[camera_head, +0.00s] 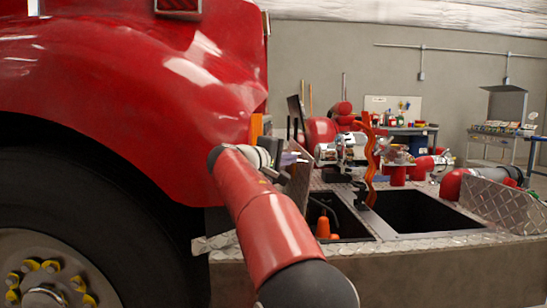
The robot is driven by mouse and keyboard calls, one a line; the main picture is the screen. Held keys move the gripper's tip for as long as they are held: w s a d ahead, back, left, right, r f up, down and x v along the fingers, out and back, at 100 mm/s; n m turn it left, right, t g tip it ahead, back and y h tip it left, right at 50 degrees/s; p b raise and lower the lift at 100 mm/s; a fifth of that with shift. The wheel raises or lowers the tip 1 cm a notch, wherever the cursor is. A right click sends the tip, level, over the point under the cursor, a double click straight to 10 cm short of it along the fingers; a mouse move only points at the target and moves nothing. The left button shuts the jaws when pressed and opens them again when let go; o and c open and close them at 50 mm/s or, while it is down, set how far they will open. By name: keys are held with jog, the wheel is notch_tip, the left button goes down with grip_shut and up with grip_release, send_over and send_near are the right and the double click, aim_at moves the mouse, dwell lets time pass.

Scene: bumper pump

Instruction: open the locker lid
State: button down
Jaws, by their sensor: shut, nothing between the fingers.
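The front bumper deck (450,238) has diamond-plate trim and two openings. The left locker opening (348,226) is uncovered, with an orange cone-shaped thing (323,228) inside. A diamond-plate panel, apparently its lid (299,180), stands steeply raised at the opening's left side. My red arm crosses in front, and its wrist bends toward this panel. My gripper (287,158) is small and partly hidden beside the panel's upper part. It looks shut and empty; whether it touches the panel cannot be told.
The right opening (415,210) is dark and uncovered; a diamond-plate panel (500,200) stands tilted at its right. A wavy orange strip (370,160) rises between the openings. Red and chrome pump fittings (345,150) stand behind. The red truck fender (150,90) and tyre (100,215) fill the left.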

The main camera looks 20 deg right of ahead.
jog(key=shift+s+d+f, duration=0.1)
jog(key=shift+s+d, duration=0.25)
jog(key=shift+d, duration=0.5)
jog(key=shift+s+d+f, duration=0.1)
jog(key=shift+s+d, duration=0.2)
jog(key=shift+d, duration=0.5)
jog(key=s+d+m+y, duration=0.1)
jog(key=d, duration=0.5)
jog(key=shift+s+d+f, duration=0.15)
jog(key=shift+s+f, duration=0.25)
jog(key=shift+f, duration=0.05)
